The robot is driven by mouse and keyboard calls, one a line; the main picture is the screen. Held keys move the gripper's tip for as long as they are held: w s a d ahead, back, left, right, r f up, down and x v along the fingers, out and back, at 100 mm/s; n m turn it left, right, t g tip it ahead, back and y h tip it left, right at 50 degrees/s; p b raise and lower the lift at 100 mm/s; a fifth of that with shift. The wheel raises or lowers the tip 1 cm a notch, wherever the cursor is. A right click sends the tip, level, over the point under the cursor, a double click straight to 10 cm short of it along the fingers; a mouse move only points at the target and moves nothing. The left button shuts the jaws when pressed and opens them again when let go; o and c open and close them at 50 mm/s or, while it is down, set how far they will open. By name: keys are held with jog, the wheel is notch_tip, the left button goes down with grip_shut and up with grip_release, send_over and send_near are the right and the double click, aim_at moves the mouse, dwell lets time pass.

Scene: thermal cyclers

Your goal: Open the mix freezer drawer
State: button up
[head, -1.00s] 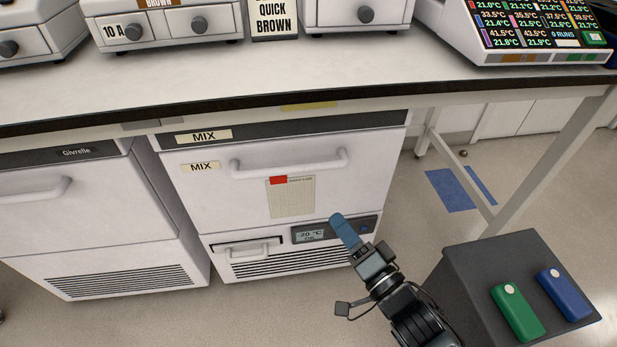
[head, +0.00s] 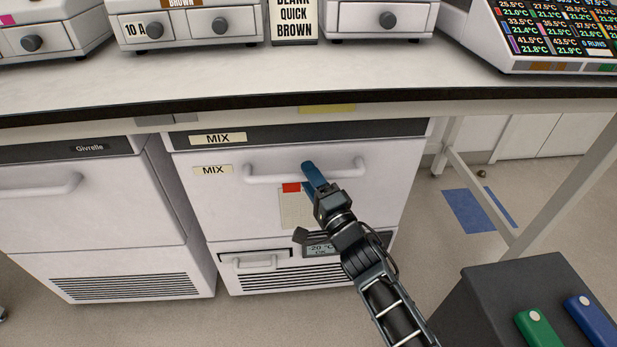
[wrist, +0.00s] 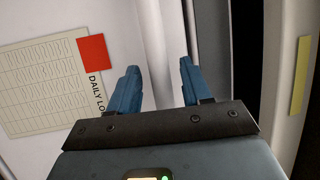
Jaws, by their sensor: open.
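The mix freezer (head: 190,139) stands under the bench with two MIX labels, and its large drawer front (head: 230,215) is closed. A pale horizontal handle (head: 268,179) runs across the drawer's upper part. My gripper (head: 314,176) has its blue fingers at the handle's middle, slightly right of centre. In the wrist view my gripper (wrist: 158,82) is open, fingers apart on either side of a pale bar that looks like the handle. Whether the fingers touch it I cannot tell. My wrist covers part of the log sheet (head: 293,210) and the display (head: 319,249).
A Givrelle freezer (head: 75,215) stands close on the left. The bench edge (head: 460,97) overhangs above the drawer. A dark stand (head: 475,305) with green and blue items is at lower right. Floor in front of the drawer is partly open.

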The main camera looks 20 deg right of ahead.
jog(key=shift+w+r, duration=0.1)
jog(key=shift+w, duration=0.45)
grip_shut()
